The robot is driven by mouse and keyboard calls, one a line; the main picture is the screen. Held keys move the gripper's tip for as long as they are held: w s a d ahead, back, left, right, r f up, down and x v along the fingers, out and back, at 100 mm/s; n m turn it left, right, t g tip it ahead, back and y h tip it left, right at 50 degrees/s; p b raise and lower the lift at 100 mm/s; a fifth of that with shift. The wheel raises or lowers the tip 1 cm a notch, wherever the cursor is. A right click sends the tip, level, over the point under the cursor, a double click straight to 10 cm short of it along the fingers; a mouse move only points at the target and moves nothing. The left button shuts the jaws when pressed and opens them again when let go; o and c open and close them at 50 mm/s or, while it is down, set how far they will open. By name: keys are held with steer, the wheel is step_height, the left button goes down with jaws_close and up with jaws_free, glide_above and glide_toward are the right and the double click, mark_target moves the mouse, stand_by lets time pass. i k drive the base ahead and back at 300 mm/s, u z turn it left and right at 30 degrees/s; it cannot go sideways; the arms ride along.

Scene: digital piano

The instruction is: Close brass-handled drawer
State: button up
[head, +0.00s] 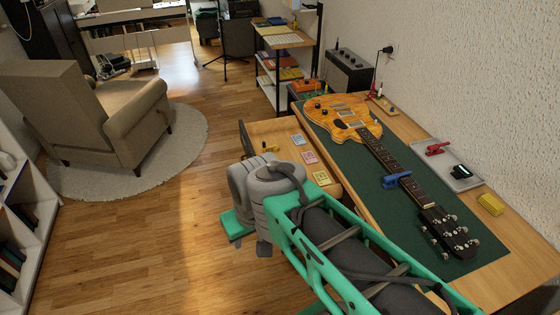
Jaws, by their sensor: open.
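A wooden drawer (285,131) stands pulled out from the left side of the desk. Several small coloured cards and a small brass-yellow item (270,148) lie within its outline. The drawer's outer front is seen only edge-on as a dark strip, and I cannot make out the brass handle on it. My gripper (249,236) is at the end of my green and grey arm, low and left of the desk, in front of the drawer's near side. It is open and looks empty. My arm hides the drawer's near corner.
The desk (490,290) carries a green mat with an electric guitar (345,112), a blue clamp, a tray and a yellow block. An armchair (90,110) stands on a round rug at left. Wooden floor (170,240) between them is clear.

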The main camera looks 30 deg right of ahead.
mark_target(279, 131)
steer(key=z, duration=0.55)
steer(key=i, duration=0.65)
steer(key=u, duration=1.8)
